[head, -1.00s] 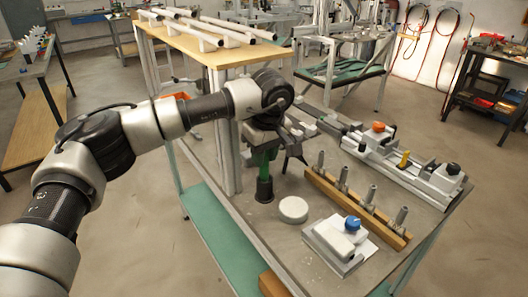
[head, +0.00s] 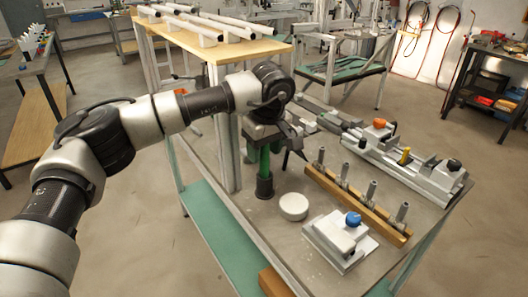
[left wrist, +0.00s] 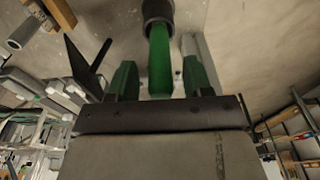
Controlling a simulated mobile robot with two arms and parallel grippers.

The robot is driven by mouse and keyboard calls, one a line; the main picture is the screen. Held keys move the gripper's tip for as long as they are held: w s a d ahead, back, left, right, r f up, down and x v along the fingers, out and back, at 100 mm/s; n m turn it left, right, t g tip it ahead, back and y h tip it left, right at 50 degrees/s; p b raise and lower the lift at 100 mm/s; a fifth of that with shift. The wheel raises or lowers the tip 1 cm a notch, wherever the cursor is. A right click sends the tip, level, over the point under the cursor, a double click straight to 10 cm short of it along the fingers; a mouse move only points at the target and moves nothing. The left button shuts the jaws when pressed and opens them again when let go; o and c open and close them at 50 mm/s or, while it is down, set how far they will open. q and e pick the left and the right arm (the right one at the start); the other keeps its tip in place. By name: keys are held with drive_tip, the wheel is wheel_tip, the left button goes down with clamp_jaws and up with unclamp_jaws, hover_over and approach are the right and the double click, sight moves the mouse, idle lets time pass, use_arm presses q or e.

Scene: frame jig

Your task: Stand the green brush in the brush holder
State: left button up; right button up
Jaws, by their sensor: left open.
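The green brush (head: 264,162) stands upright on the bench, its lower end in a dark round cup that looks like the brush holder (head: 264,187). In the left wrist view the green brush (left wrist: 160,62) runs from the dark cup (left wrist: 157,12) back between my fingers. My left gripper (head: 268,138) is at the upper part of the brush. Its two green-padded fingers (left wrist: 160,80) are apart, one on each side of the brush with gaps. My gripper hides the brush's top end. My right gripper is not in view.
A white round puck (head: 293,206) lies close to the holder. A wooden rail with several metal pegs (head: 355,202), a grey block with a blue knob (head: 340,240) and a long clamp jig (head: 405,160) stand to the right. A raised wooden shelf (head: 225,50) is behind.

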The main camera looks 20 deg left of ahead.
use_arm(q)
wheel_tip(320, 180, up, 10)
drive_tip(key=s+d, duration=0.1)
drive_tip(key=shift+s+b, duration=0.25)
drive_tip(key=shift+b, duration=0.05)
drive_tip(key=shift+d, duration=0.1)
